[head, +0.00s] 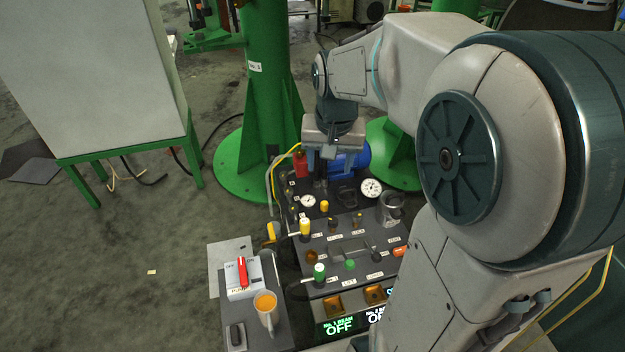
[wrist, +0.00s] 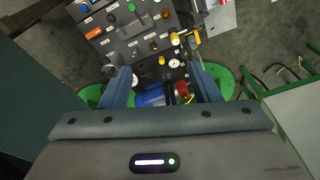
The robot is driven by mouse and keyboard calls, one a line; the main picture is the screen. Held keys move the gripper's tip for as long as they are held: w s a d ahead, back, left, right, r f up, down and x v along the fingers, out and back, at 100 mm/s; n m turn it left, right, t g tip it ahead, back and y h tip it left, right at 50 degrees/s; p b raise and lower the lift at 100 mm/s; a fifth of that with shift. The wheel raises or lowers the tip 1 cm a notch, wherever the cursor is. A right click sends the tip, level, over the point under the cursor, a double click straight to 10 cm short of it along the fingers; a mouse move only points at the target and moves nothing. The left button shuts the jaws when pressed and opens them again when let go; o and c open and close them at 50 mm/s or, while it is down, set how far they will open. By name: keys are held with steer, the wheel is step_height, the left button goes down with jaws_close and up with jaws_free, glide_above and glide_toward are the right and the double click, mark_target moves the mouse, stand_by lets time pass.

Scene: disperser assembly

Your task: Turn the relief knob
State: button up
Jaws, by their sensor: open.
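The control panel (head: 322,252) carries several knobs, levers and gauges. Its labels are too small to read, so I cannot tell which one is the relief knob. A small yellow knob (head: 324,206) stands between two white gauges on the rear section; it also shows in the wrist view (wrist: 162,60). My gripper (head: 322,166) is above the panel's far end, pointing down, with its fingers apart. In the wrist view my gripper (wrist: 163,84) frames the far edge of the panel, and nothing is held between the fingers.
A blue cylinder (head: 349,160) lies behind the panel. Green columns (head: 263,100) stand behind it. A grey cabinet (head: 90,75) stands at far left. The floor at left is mostly clear.

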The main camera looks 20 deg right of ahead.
steer(key=w+d+f+m+b, duration=0.4)
steer(key=w+f+b, duration=0.5)
steer(key=w+f, duration=0.6)
steer(key=m+g+b, duration=0.2)
steer(key=m+b, duration=0.1)
steer(key=b, duration=0.6)
glide_above(333, 220)
step_height(333, 220, down, 21)
step_height(333, 220, down, 14)
steer(key=b, duration=0.5)
